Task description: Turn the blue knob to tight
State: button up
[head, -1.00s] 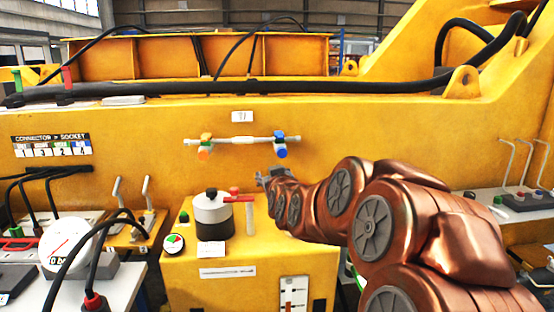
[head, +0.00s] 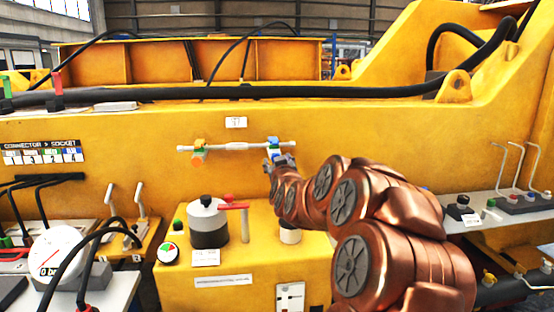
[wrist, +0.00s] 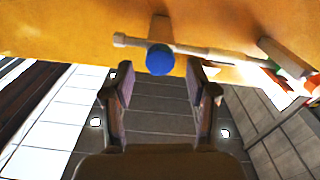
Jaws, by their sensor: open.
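The blue knob (wrist: 160,59) sits on a grey horizontal pipe fixed to the yellow casting. In the wrist view it lies just beyond and between my open fingertips, apart from both. In the head view the blue valve body (head: 274,143) shows at the pipe's right end, and my gripper (head: 279,161) covers the knob itself. My gripper also shows in the wrist view (wrist: 158,76), open and empty. No tight mark on the blue knob is readable.
A round gauge (head: 58,254) and black hoses are at the lower left. Levers (head: 110,200) stand left of the cabinet.

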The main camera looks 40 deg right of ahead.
jog(key=shift+x, duration=0.85)
grip_shut()
